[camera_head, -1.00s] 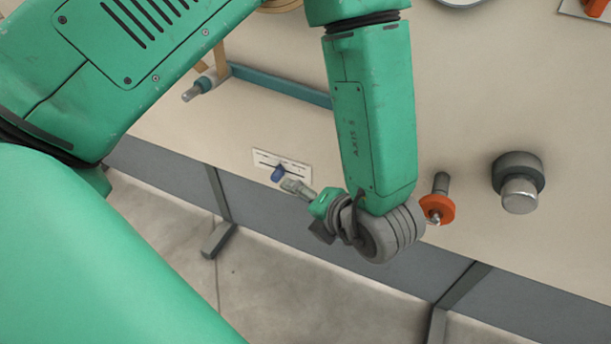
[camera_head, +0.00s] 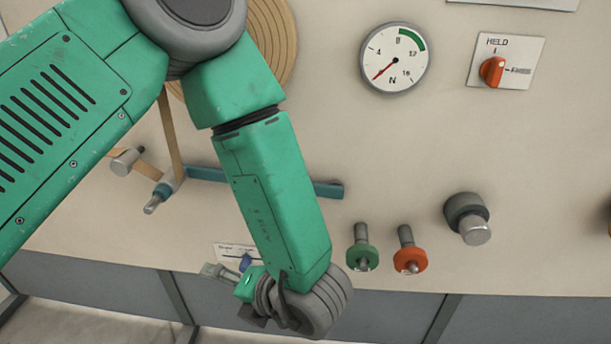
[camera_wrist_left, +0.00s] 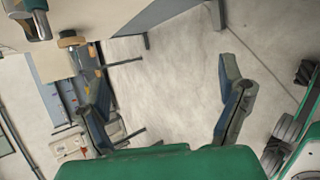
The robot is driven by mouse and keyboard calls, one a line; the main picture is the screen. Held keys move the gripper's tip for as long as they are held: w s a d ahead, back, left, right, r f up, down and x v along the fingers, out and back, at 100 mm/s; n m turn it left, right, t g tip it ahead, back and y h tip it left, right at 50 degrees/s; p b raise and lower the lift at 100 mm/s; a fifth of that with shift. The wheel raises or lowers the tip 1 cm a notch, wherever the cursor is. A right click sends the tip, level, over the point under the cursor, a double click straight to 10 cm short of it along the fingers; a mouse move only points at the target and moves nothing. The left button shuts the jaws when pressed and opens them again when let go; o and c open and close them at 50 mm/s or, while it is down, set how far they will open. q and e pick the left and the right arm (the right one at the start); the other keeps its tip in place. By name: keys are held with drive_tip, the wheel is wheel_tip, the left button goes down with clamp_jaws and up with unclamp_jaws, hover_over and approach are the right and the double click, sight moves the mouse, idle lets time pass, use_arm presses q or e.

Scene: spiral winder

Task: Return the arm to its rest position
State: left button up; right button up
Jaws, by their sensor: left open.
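My left arm comes in from the left in the head view, bending down across the panel. Its gripper (camera_head: 232,293) is at the panel's lower edge, beside the small blue slider knob (camera_head: 245,262). It is small and partly hidden by my wrist there. In the left wrist view the left gripper (camera_wrist_left: 165,100) is open, its two fingers wide apart with bare floor between them. It holds nothing. My right gripper is not in the head view.
The panel (camera_head: 400,140) carries a gauge (camera_head: 395,60), an orange selector (camera_head: 492,71), a green button (camera_head: 362,256), an orange button (camera_head: 410,259) and a grey knob (camera_head: 468,218). A coiled tan disc (camera_head: 275,40) and blue bar (camera_head: 330,189) are partly behind my arm.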

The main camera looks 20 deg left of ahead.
use_arm(q)
drive_tip(key=a+f+m+t+h, duration=0.4)
drive_tip(key=f+m, duration=0.6)
drive_tip(key=m, duration=0.7)
drive_tip(key=s+f+m+g+h, duration=0.3)
drive_tip(key=s+m, duration=0.4)
drive_tip(key=m, duration=0.3)
drive_tip(key=s+f+m+g+h+p, duration=0.1)
drive_tip(key=s+f+m+g+h, duration=0.2)
drive_tip(key=s+m, duration=0.5)
drive_tip(key=shift+s+f+m, duration=0.15)
drive_tip(key=shift+s+m, duration=0.15)
drive_tip(key=shift+m, duration=0.8)
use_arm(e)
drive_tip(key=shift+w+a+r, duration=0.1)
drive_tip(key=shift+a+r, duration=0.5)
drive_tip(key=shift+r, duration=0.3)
use_arm(q)
drive_tip(key=shift+d, duration=0.15)
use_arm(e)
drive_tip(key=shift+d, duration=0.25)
use_arm(q)
drive_tip(key=shift+w, duration=0.15)
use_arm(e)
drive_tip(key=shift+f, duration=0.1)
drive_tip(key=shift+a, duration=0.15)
